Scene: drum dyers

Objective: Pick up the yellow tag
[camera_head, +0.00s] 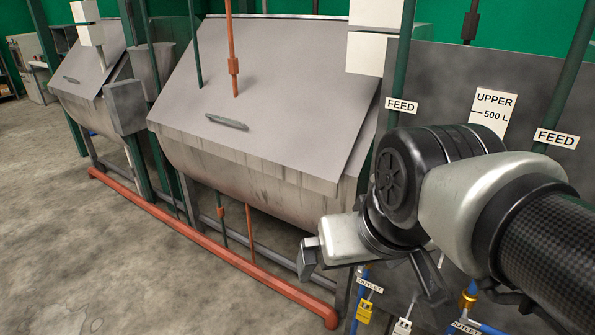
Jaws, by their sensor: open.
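The yellow tag (364,310) hangs low at the bottom right of the head view, just under a white OUTLET label (370,285) and beside a blue pipe. My gripper (368,284) is open, with its two dark fingers spread to the left and right. I cannot tell how far apart in depth the gripper and tag are. My wrist and arm cover part of the panel behind.
A white tag (402,327) hangs right of the yellow one. A brass fitting (468,298) sits on a pipe further right. An orange floor pipe (215,245) runs before the large grey drum (260,110). Green upright pipes flank it. The concrete floor (90,255) at left is clear.

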